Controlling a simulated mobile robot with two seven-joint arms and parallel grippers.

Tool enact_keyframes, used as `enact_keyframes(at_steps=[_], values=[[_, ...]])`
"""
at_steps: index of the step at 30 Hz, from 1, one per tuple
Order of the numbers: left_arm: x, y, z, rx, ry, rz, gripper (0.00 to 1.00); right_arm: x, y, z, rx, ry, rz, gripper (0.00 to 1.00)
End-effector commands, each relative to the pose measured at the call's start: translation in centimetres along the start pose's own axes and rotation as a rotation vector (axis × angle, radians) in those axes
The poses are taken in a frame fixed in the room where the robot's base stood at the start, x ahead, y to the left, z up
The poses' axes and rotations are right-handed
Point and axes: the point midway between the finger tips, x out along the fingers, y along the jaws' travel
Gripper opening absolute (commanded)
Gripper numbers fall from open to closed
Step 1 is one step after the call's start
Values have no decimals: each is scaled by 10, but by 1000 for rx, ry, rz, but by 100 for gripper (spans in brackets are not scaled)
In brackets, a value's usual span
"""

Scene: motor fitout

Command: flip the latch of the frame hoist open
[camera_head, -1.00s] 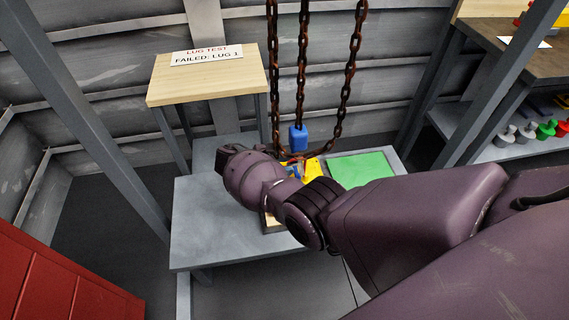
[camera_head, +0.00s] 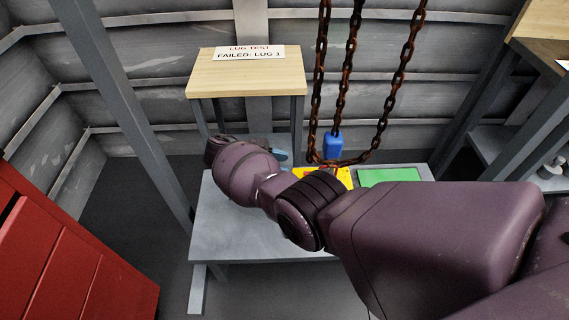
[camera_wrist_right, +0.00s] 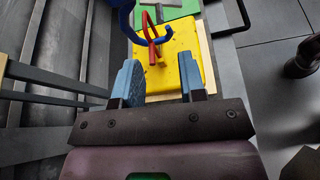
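In the right wrist view my right gripper (camera_wrist_right: 161,66) is open and empty, its two blue fingers spread over the near part of a yellow plate (camera_wrist_right: 183,50). Beyond the fingertips is the hoist's blue curved hook (camera_wrist_right: 137,37), with a slim red piece (camera_wrist_right: 150,28), likely the latch, standing in its opening. The fingers look apart from both. In the head view the hoist's blue block (camera_head: 333,146) hangs among rusty chains (camera_head: 350,70) above the yellow plate (camera_head: 340,176). My right wrist hides most of the gripper and the hook there. My left gripper is out of view.
The grey bench (camera_head: 225,235) stands under the chains, with a green mat (camera_head: 390,176) at its right. A wooden stand (camera_head: 245,80) carries a sign (camera_head: 249,53) reading "FAILED: LUG 1". A red cabinet (camera_head: 60,260) is at lower left; grey posts flank the bench.

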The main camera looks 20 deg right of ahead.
Motion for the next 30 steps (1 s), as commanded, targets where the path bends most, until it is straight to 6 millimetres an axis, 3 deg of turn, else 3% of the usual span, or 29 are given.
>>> enact_keyframes(at_steps=[8,17,24,30], values=[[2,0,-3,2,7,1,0,6,-1,-4,21,6,17,36],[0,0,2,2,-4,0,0,56,-6,-31,306,109,258,36],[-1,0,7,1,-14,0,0,82,-24,-35,554,254,501,36],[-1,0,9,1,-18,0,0,88,-52,-23,721,408,685,36]])
